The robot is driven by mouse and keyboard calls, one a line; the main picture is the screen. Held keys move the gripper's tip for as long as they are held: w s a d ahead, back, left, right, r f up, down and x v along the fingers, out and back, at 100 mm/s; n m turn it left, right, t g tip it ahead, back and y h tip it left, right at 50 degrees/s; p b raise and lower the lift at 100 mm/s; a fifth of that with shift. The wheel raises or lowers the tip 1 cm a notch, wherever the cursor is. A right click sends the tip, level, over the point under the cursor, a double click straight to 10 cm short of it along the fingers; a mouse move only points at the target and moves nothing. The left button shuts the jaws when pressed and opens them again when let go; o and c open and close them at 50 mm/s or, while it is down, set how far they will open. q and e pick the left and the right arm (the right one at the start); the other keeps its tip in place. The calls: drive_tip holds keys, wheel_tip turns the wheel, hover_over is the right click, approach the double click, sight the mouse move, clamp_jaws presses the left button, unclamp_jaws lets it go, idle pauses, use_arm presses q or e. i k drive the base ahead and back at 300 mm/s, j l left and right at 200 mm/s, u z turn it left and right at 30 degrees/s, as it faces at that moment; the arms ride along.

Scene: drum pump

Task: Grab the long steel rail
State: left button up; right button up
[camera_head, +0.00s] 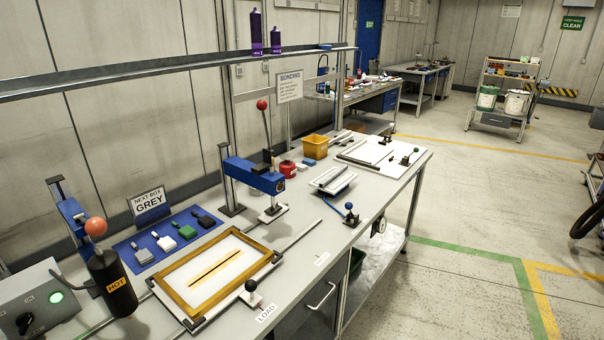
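A thin steel rail (300,239) lies along the bench top. Its right end sticks out past the wooden frame (182,272), and the frame hides its middle. A second long steel rail (150,73) runs above the bench as the edge of an overhead shelf, from the left picture edge to an upright post. I cannot tell which of the two the task means.
A blue press (255,176) with a red knob stands mid-bench. A black cylinder marked HOT (112,284) and a grey control box (38,305) stand at near left. A blue mat (165,238) carries several small blocks. The floor (450,210) right of the bench is clear.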

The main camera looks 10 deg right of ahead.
sight(333, 176)
drive_tip(key=i+l+u, duration=0.15)
drive_tip(key=l, duration=0.25)
drive_tip(key=i+l+u, duration=0.2)
drive_tip(key=l, duration=0.2)
drive_tip(key=i+l+u, duration=0.15)
drive_tip(key=l, duration=0.3)
drive_tip(key=l+u, duration=0.15)
drive_tip(key=l, duration=0.25)
